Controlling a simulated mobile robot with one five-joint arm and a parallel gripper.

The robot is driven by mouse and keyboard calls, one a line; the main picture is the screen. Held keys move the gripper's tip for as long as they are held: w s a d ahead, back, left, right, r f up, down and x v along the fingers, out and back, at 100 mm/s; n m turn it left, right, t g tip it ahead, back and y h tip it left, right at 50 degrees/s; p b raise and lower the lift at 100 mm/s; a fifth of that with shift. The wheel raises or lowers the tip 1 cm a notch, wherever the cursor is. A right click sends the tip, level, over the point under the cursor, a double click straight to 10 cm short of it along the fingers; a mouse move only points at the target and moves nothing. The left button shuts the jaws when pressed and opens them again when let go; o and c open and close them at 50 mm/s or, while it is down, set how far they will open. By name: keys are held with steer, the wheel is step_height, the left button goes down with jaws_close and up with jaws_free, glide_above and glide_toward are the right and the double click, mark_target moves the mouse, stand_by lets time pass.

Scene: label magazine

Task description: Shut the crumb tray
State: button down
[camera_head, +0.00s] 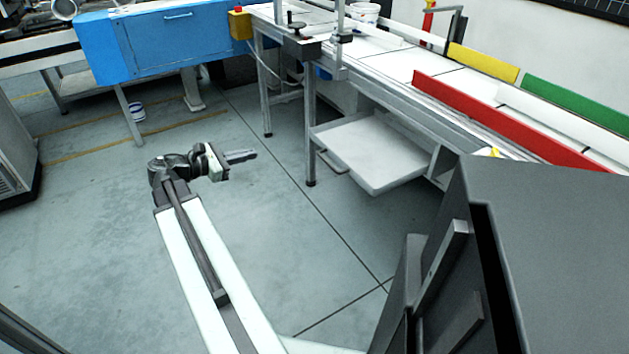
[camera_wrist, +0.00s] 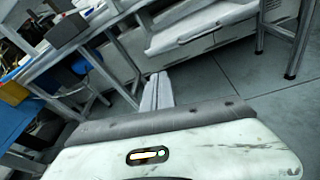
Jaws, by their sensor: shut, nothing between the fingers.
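The crumb tray (camera_head: 372,158) is a shallow white tray that sticks out from under the long work table, low above the floor. A thin bar handle (camera_head: 333,163) runs along its near left edge. My gripper (camera_head: 250,155) is shut and empty, held over open floor to the left of the tray, with a clear gap between them. In the wrist view my gripper's fingers (camera_wrist: 158,92) lie together, and what looks like the tray (camera_wrist: 205,22) shows beyond them at the upper middle.
A table leg (camera_head: 309,160) stands beside the tray's left corner. Red (camera_head: 500,118), yellow and green strips line the table top. A blue cabinet (camera_head: 165,40) stands at the back left. A dark grey box shape fills the lower right. The floor around my gripper is clear.

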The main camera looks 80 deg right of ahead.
steer(key=s+d+f+g+b, duration=0.1)
steer(key=s+d+f+b, duration=0.1)
steer(key=s+d, duration=0.4)
steer(key=s+d+f+n+g+b, duration=0.1)
steer(key=s+d+f+g+b, duration=0.1)
steer(key=s+d, duration=0.5)
steer(key=s+b, duration=0.1)
steer(key=s, duration=0.3)
steer(key=shift+s+d+h, duration=0.25)
steer(key=shift+s+h, duration=0.05)
